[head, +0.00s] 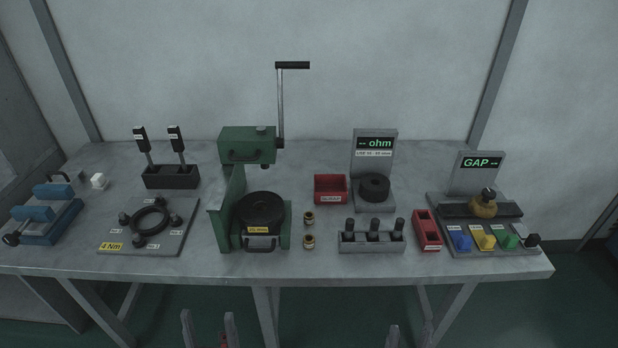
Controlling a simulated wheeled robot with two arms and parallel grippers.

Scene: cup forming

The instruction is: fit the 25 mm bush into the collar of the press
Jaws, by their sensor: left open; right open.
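The green press (247,146) stands left of centre on the table, its crank handle raised. A small dark part shows under its head, but I cannot tell the collar clearly. A black round block (260,208) with a yellow label sits in its base. Two small brass bushes, a far one (309,218) and a near one (309,242), stand on the table just right of the press. I cannot read which is the 25 mm one. My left gripper (208,331) and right gripper (410,337) are open and empty at the bottom edge, in front of the table and apart from everything.
A red bin (330,188) and a grey rack (371,242) with several dark pegs stand right of the bushes. The ohm display (375,145) and GAP station (476,174) are further right. A plate with a black ring (149,220) lies left of the press.

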